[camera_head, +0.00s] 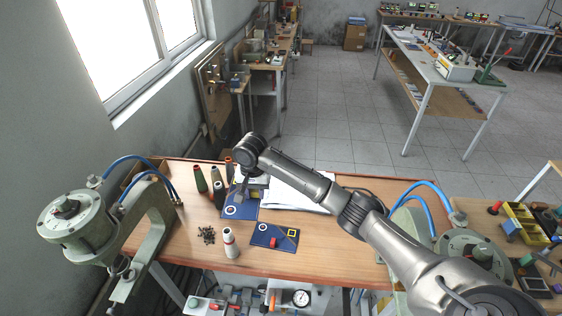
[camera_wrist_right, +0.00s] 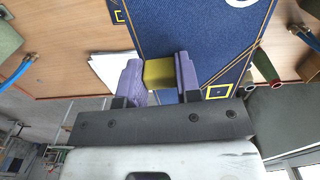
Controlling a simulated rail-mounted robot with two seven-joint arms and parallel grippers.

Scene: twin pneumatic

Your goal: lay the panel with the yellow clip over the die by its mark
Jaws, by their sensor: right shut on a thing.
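My right gripper (camera_head: 245,190) is shut on the yellow clip (camera_wrist_right: 159,74) of a dark blue panel (camera_head: 237,211), at the middle of the bench. In the right wrist view, the purple fingers of the gripper (camera_wrist_right: 159,78) close on both sides of the clip. The panel (camera_wrist_right: 200,35) shows a yellow square outline and part of a white ring there. Whether it touches the bench is unclear. A second blue panel (camera_head: 265,242), with a red clip (camera_head: 273,242), lies nearer the front edge. A press (camera_head: 75,222) stands left and another (camera_head: 474,255) right; I cannot make out their dies. My left gripper is out of view.
Several thread cones (camera_head: 200,179) stand left of the held panel. A white bottle (camera_head: 230,245) stands near the front edge, beside dark small parts (camera_head: 207,235). White sheets (camera_head: 300,196) lie to the right, under my arm. Bare bench (camera_head: 175,250) shows on the left.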

